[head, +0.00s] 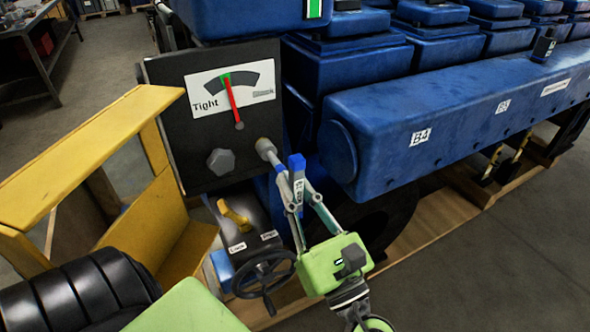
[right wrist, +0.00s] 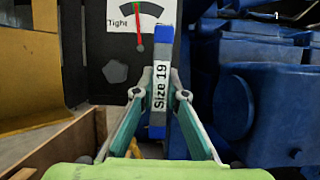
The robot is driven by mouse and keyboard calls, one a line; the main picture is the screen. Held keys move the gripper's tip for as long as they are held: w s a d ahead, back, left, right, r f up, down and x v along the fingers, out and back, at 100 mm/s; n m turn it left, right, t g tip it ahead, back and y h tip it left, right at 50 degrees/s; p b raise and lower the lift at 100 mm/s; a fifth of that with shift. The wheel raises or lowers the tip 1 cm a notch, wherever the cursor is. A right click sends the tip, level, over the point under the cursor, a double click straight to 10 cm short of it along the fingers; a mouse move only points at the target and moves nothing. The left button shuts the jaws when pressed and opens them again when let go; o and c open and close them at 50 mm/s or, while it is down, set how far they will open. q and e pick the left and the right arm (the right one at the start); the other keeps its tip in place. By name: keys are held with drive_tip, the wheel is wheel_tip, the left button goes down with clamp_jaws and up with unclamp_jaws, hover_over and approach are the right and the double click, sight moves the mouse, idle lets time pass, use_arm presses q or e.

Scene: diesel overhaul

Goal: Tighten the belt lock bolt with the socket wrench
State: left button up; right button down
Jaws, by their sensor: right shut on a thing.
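My right gripper (head: 299,192) is shut on the socket wrench (head: 297,166), a blue and grey bar. In the right wrist view the wrench (right wrist: 158,85) stands upright between the fingers (right wrist: 159,97), its label reading "Size 19". In the head view a grey cylindrical part (head: 267,150) reaches from beside the fingertips towards the black panel (head: 180,75); I cannot tell whether it touches. A large grey hex bolt head (head: 220,162) sits on the panel, left of the wrench, with nothing on it. My left gripper's fingers are out of view.
Above the bolt, a gauge (head: 204,94) marked "Tight" has its red needle on the green band. Below are a yellow lever (head: 234,215) and a black handwheel (head: 263,273). Blue engine housings (head: 450,110) fill the right. A yellow frame (head: 85,160) stands left.

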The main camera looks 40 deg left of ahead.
sight(301, 189)
drive_tip(key=m+t+h+p, duration=0.1)
drive_tip(key=m+p, duration=0.1)
drive_tip(key=m, duration=0.2)
drive_tip(key=r+m+t+h+p, duration=0.1)
drive_tip(key=m+t+h+p, duration=0.1)
drive_tip(key=m, duration=0.2)
drive_tip(key=m+t+h+p, duration=0.1)
drive_tip(key=m+p, duration=0.1)
drive_tip(key=m, duration=0.2)
drive_tip(key=shift+s+r+t, duration=0.1)
drive_tip(key=shift+r+t, duration=0.05)
drive_tip(key=shift+t, duration=0.15)
drive_tip(key=shift+f+m, duration=0.3)
drive_tip(key=shift+f, duration=0.25)
drive_tip(key=shift+f+n+b, duration=0.1)
drive_tip(key=shift+n+b, duration=0.3)
drive_tip(key=shift+b, duration=0.35)
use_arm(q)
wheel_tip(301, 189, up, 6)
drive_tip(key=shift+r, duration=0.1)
